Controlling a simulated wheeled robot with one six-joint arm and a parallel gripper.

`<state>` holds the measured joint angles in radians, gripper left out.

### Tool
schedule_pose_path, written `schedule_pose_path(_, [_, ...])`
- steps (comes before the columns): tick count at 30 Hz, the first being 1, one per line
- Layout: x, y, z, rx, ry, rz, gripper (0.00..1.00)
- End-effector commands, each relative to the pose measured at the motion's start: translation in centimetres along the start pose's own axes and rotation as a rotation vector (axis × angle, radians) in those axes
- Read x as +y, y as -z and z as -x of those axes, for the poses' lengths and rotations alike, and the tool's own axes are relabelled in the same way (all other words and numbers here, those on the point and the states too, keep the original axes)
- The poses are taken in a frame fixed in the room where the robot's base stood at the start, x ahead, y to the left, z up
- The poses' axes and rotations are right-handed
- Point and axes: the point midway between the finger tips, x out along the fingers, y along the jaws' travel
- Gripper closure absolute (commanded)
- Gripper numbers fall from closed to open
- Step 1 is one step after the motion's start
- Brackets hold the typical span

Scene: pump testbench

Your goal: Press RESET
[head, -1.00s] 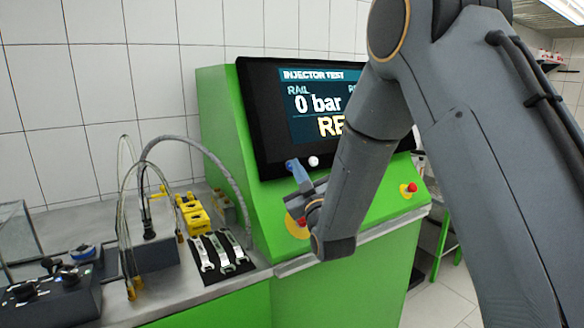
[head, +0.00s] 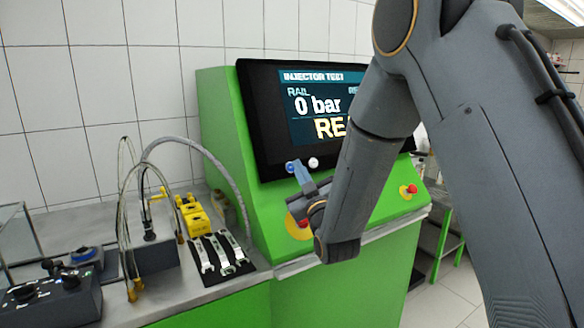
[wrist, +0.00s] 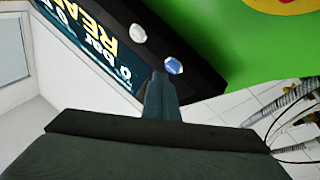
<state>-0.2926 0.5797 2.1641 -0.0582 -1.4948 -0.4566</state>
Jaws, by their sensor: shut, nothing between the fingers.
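A blue button (head: 289,167) and a white button (head: 313,162) sit side by side on the lower edge of the dark screen housing. Both also show in the wrist view, the white button (wrist: 138,33) at upper left of the blue button (wrist: 173,66). No RESET label is readable on either. My gripper (head: 299,171) is shut and empty, its tip right beside the blue button. In the wrist view the shut fingertips (wrist: 160,78) end just below the blue button. I cannot tell whether they touch it.
The screen (head: 310,105) reads 0 bar, and my arm hides part of it. Hoses (head: 200,150) and yellow parts (head: 195,215) stand at left.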

Motion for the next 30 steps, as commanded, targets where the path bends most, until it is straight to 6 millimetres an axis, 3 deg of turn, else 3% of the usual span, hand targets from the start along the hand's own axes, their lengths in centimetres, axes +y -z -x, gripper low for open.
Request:
schedule_pose_path(11, [0.2,0.1,0.2,0.000,-0.001,0.000,1.00])
schedule_pose_path(30, [2.6,2.6,3.6,0.001,-0.001,0.000,1.00])
